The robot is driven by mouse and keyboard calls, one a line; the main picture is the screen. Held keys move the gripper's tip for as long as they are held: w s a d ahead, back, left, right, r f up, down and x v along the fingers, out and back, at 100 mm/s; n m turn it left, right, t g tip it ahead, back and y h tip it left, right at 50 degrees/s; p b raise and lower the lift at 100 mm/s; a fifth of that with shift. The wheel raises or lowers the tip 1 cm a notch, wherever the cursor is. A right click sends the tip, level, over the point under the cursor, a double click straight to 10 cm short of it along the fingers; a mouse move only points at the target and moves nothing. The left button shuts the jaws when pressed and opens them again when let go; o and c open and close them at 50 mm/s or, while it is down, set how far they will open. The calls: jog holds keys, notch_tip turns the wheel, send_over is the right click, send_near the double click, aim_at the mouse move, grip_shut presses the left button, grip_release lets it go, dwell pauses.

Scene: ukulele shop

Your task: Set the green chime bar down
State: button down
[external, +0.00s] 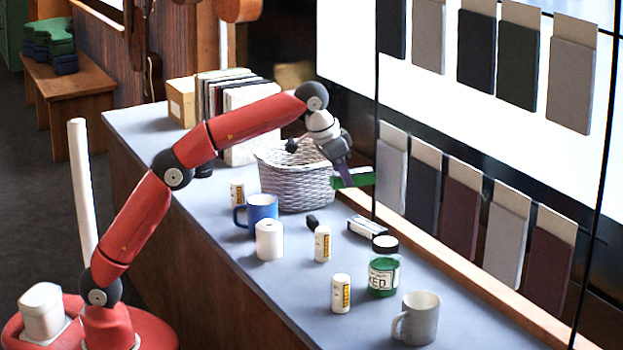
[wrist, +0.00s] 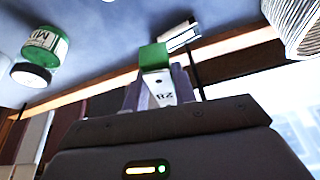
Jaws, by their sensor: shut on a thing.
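The green chime bar (external: 352,179) is a green block held in the air above the back of the counter, just right of the white basket. In the wrist view its green end (wrist: 153,55) and a pale face marked with dark characters show between my fingers. My gripper (external: 345,176) is shut on the bar. The bar looks clear of the grey-blue counter (external: 210,160), but its exact height is hard to tell. Part of the bar is hidden by the fingers.
The white wicker basket (external: 297,185) stands left of my gripper. A white box (external: 366,227), a green tin (external: 383,277), a grey mug (external: 417,318), a blue mug (external: 262,208) and several small bottles stand on the counter. Hanging sample panels (external: 465,195) are close behind.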

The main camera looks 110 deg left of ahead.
jog(key=w+d+f+m, duration=0.1)
jog(key=w+f, duration=0.2)
jog(key=w, duration=0.1)
jog(key=w+d+f, duration=0.1)
jog(key=w+f, duration=0.3)
jog(key=w+d+f+m+h, duration=0.1)
jog(key=w+f, duration=0.2)
jog(key=w, duration=0.1)
jog(key=shift+w+d+f+m, duration=0.15)
jog(key=shift+w+f+m, duration=0.1)
jog(key=shift+w+m, duration=0.05)
jog(key=shift+t, duration=0.3)
jog(key=shift+f, duration=2.5)
jog(key=shift+f, duration=0.2)
jog(key=c, duration=1.1)
grip_release()
